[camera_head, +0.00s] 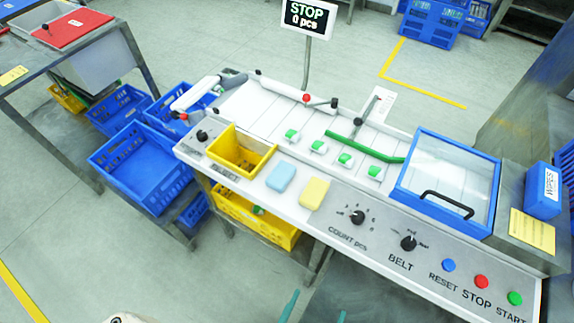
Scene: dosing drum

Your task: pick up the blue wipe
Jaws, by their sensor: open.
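The blue wipe (281,177) is a small light-blue pad lying flat on the white front ledge of the machine (240,178). It lies between the yellow open bin and a yellow wipe (314,193). The tips of my gripper (316,313) show at the bottom edge as two teal fingers set apart, open with nothing seen between them. They are in front of the machine and well apart from the blue wipe. The rest of the gripper is out of frame.
A yellow bin (232,160) stands left of the blue wipe. Knobs and buttons, including a red one (481,282), line the ledge to the right. White pieces with green tops lie on the belt behind. A clear-lidded blue frame (450,172) and a wipes box (544,190) stand right.

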